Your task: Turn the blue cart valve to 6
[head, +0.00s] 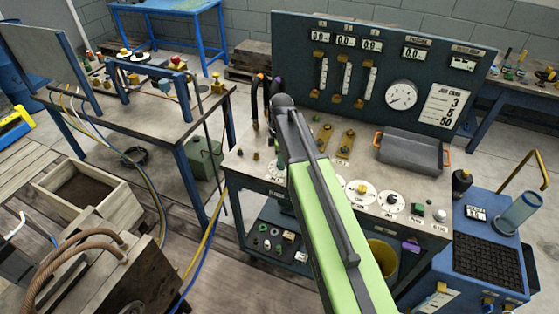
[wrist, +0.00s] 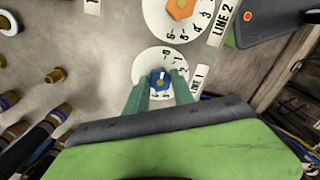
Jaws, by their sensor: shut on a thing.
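The blue valve knob (wrist: 158,82) sits at the centre of a white numbered dial (wrist: 148,60) beside a LINE 1 label, seen in the wrist view. A pale mark shows on the knob, but it is too small to tell which number it points to. My gripper (wrist: 160,88) has its two green fingers on either side of the knob and is shut on it. The fingers cover part of the dial. In the head view my green arm hides the gripper and the blue knob above the cart top (head: 260,172).
A larger dial with an orange knob (wrist: 181,8) lies close by at a LINE 2 label. A dark gauge panel (head: 440,75) rises behind the cart top. A grey tray (head: 412,150) and more dials (head: 391,201) stand to the right of my arm.

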